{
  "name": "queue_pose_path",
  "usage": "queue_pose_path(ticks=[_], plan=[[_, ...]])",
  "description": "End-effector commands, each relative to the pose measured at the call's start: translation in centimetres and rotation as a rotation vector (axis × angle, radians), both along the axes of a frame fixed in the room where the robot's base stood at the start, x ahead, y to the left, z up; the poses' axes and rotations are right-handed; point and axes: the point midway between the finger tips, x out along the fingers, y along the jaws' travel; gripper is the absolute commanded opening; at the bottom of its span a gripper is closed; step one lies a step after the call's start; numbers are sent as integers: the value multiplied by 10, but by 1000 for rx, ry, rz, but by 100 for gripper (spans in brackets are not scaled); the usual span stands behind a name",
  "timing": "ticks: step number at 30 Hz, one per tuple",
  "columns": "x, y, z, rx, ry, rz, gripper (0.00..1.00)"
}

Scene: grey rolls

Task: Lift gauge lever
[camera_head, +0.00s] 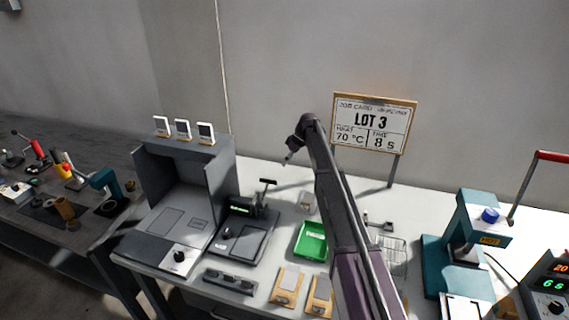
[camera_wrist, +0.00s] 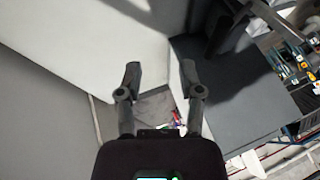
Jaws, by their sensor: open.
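The gauge (camera_head: 240,232) is a dark grey device with a small green display on the white table, just right of the grey booth. Its lever (camera_head: 266,186) looks like a black T-shaped handle standing up at its back right. My gripper (camera_head: 287,160) is above and a little right of the lever in the head view, apart from it. In the wrist view my gripper (camera_wrist: 157,75) has its two fingers spread with nothing between them. I cannot clearly make out the lever in the wrist view.
The tall grey booth (camera_head: 184,144) stands left of the gauge. A green tray (camera_head: 312,241) lies to its right, with a wire rack (camera_head: 393,256) beyond my arm. A teal press (camera_head: 483,235) stands at the right. A LOT 3 sign (camera_head: 371,121) rises at the back.

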Motion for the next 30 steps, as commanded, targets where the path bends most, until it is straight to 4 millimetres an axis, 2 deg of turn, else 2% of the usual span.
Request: queue_pose_path(ticks=[15,30], plan=[[17,-16,11,0,0,1,48],[19,-17,11,0,0,1,48]])
